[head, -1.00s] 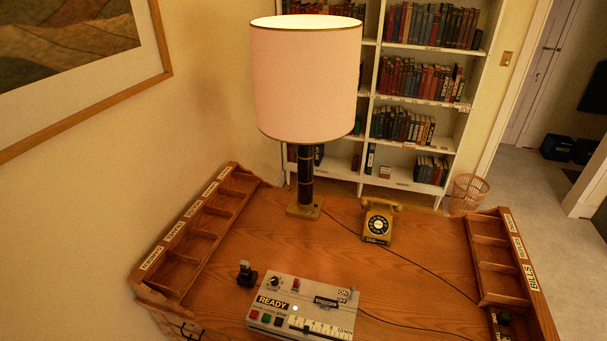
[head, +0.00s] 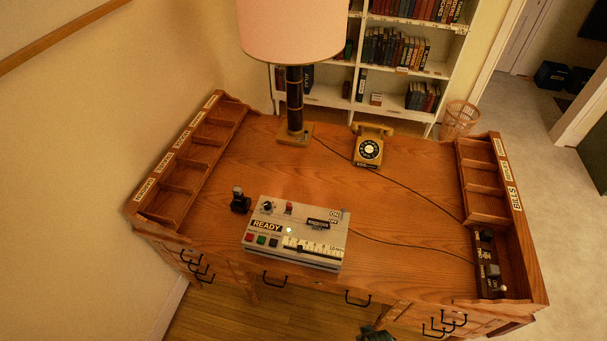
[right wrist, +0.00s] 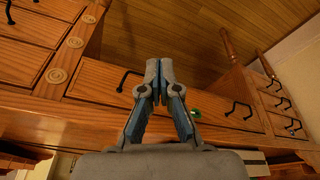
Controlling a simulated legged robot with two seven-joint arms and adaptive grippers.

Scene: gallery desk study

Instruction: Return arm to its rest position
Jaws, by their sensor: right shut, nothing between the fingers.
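My right gripper (right wrist: 160,82) shows in the right wrist view with its two fingers together and nothing between them. It is in front of the wooden desk's drawer fronts (right wrist: 222,98), apart from the control box and phone. In the head view only a small dark part, seemingly of my right arm or gripper, shows at the bottom edge below the desk front. My left gripper is in neither view. The wooden desk (head: 400,215) stands in the middle of the head view.
On the desk are a control box (head: 295,235) reading READY, a small black joystick (head: 240,200), a yellow telephone (head: 369,148), a lamp (head: 295,95) and a switch panel (head: 488,262). Pigeonhole racks line both sides. A bookshelf (head: 400,85) and wastebasket (head: 460,119) stand behind.

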